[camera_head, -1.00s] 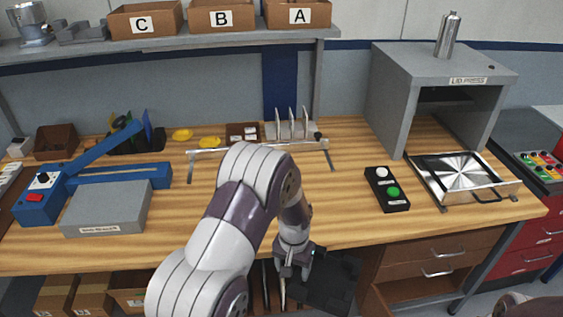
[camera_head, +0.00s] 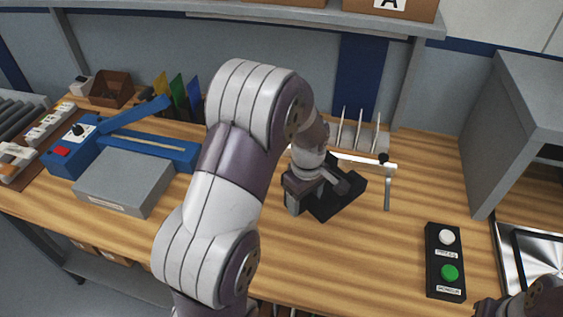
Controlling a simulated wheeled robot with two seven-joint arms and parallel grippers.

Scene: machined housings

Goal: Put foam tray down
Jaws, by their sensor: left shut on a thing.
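The foam tray (camera_head: 336,203) is a dark, flat black piece near the middle of the head view, partly hidden behind my gripper. My left gripper (camera_head: 322,190) is shut on the foam tray. The tray is over the wooden bench top (camera_head: 345,260), in front of the metal rail with upright plates. I cannot tell whether it touches the wood. Part of my right arm shows at the bottom right corner; its gripper's jaws cannot be made out.
A black button box (camera_head: 446,262) with white and green buttons stands to the right. A grey press housing (camera_head: 510,120) is at the far right. The bag sealer (camera_head: 125,180) is at left. Bare wood lies in front.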

